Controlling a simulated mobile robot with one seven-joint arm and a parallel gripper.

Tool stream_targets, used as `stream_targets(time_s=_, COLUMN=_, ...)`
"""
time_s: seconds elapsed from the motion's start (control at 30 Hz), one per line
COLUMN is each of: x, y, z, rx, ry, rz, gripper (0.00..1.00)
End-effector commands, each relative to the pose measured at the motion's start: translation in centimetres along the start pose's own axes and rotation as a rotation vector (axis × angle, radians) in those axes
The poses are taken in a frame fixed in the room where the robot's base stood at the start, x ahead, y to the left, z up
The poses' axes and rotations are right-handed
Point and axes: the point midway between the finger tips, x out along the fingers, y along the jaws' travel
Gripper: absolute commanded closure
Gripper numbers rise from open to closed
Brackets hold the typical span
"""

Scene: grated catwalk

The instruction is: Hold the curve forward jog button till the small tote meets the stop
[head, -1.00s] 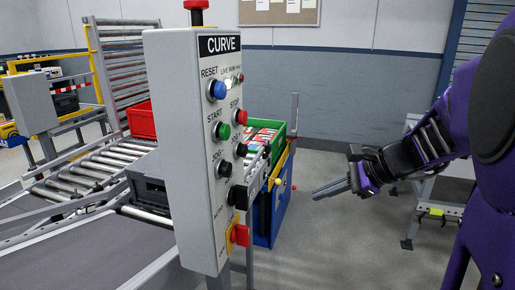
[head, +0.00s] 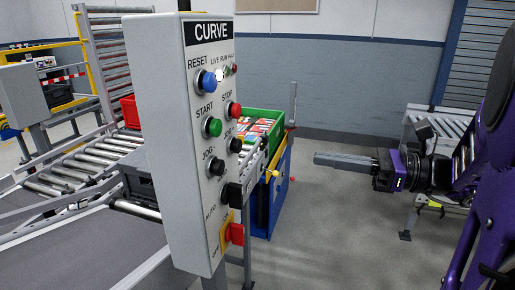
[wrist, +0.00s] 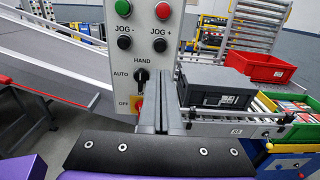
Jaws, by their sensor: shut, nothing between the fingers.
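The grey CURVE control panel (head: 165,130) stands upright in the head view. Its black jog buttons are the left one, JOG − (head: 217,166), and the right one, JOG + (head: 235,145). In the wrist view JOG − (wrist: 124,42) and JOG + (wrist: 160,45) sit above the HAND/AUTO selector (wrist: 141,76). A dark grey tote (wrist: 218,88) is on the rollers right of the panel, with a red tote (wrist: 268,67) behind it. I cannot tell which is the small tote, and no stop is clearly visible. My gripper (head: 318,160) is shut and empty, right of the panel, apart from it.
A green crate (head: 262,121) with colourful contents is above a blue bin (head: 257,215) behind the panel. A red and yellow switch (head: 234,233) projects from the panel's lower front. A grey roller stand (head: 440,130) is behind my arm. Floor between panel and arm looks clear.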

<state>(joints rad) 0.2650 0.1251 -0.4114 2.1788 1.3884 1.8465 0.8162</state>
Motion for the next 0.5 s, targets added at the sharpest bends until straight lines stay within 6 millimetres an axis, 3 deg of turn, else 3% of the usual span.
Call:
stream_targets(time_s=0.23, x=1.9, y=0.1, z=0.0, rx=-0.002, ry=0.001, rz=0.004, gripper=1.0)
stream_targets(time_s=0.5, x=7.6, y=0.2, z=0.0, rx=-0.002, ry=0.001, rz=0.006, gripper=1.0)
